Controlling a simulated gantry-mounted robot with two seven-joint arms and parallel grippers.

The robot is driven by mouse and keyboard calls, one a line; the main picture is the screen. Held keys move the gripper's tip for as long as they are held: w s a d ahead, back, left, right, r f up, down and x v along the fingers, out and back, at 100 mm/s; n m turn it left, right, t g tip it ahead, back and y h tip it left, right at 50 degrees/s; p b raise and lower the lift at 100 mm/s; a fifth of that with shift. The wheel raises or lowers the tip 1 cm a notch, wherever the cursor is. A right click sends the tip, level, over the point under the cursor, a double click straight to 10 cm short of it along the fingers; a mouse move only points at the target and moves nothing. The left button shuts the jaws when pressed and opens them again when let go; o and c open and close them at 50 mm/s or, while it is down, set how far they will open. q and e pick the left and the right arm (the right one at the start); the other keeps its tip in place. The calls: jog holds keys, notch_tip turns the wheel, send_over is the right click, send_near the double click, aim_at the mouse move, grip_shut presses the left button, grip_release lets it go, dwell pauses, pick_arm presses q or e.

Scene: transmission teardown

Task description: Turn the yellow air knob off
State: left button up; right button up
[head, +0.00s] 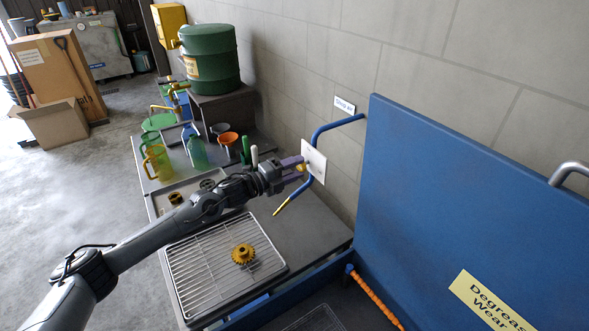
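The yellow air knob (303,168) is on a white plate (315,160) on the grey wall, beside a blue air pipe (325,128) under a "Shop air" sign. Only a small yellow part of the knob shows. My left gripper (300,168) reaches across the bench to it, with its purple fingers apart and their tips at the knob. Whether the fingers press on the knob cannot be seen. My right gripper is out of view.
A wire rack (190,271) with a gold gear (243,254) lies below my arm. Jugs and funnels stand behind it. A tall blue lid (450,190) rises at right, and a green drum (209,58) stands at the back.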

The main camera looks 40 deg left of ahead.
pick_arm(q)
jog(key=o, duration=0.4)
jog(key=shift+c, duration=0.2)
jog(key=shift+s, duration=0.1)
jog(key=v, duration=1)
jog(key=shift+s+a, duration=0.15)
jog(key=shift+s, duration=0.15)
